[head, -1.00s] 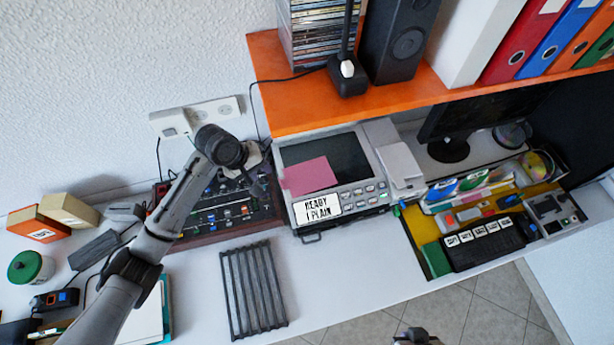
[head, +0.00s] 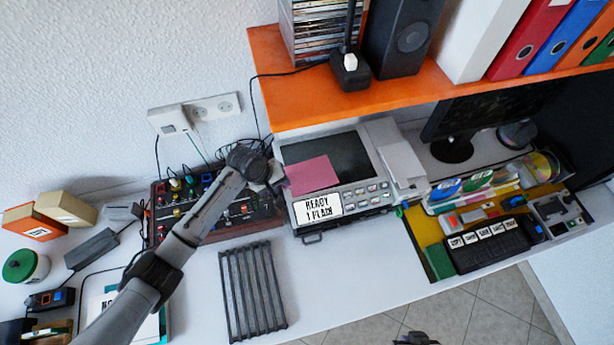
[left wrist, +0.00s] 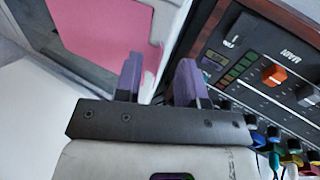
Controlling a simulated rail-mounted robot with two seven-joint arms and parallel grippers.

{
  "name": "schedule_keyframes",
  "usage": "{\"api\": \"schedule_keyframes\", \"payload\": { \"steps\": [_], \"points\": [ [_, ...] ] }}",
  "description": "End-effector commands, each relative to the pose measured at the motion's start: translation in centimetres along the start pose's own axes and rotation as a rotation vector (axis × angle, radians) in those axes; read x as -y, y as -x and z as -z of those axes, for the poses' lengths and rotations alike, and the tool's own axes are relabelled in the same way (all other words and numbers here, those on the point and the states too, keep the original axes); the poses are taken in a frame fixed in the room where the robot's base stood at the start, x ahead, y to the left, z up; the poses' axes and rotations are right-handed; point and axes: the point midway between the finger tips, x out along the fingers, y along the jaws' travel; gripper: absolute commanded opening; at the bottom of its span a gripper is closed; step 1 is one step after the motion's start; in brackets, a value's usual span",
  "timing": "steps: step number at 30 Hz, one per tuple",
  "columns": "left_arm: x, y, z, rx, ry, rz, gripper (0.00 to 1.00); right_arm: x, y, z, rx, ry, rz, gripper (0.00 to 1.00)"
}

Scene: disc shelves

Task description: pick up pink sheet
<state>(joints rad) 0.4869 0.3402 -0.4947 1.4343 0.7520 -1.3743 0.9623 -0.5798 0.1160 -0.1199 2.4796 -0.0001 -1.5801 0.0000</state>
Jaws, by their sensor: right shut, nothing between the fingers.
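The pink sheet (head: 311,175) lies flat over the lower left of the dark screen of the grey label device (head: 360,195). In the left wrist view the pink sheet (left wrist: 95,35) fills the upper left, and its right edge shows between the fingers. My left gripper (head: 277,175) is just left of the sheet in the head view. Its two purple fingers (left wrist: 160,80) stand apart, with nothing visibly clamped between them. Whether a finger touches the sheet cannot be told. A dark end of my right gripper (head: 417,339) shows at the bottom edge, far from the sheet.
A mixer with knobs (head: 190,195) sits beside and below my left gripper. An orange shelf (head: 300,105) with a black speaker (head: 402,40) overhangs the back. A black rack (head: 252,290) lies in front. The white desk (head: 350,265) is clear before the device.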

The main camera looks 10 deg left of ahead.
Motion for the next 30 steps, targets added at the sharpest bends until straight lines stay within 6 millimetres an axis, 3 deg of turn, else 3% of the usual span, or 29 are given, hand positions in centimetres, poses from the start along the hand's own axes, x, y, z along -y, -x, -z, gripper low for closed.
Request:
{"api": "schedule_keyframes", "payload": {
  "steps": [11,23,30],
  "points": [
    [-0.03,-0.92,0.01,-0.001,0.0,-0.001,0.36,0.04,-0.17,-0.08,0.001,-0.001,0.001,0.0],
    [-0.02,-0.9,0.02,-0.001,0.0,0.0,0.0,-0.21,-0.17,-0.14,0.002,0.008,-0.006,0.0],
    [-0.01,-0.9,0.03,-0.001,0.0,0.0,0.0,-0.23,-0.17,-0.14,0.002,0.008,-0.006,0.0]
  ]
}}
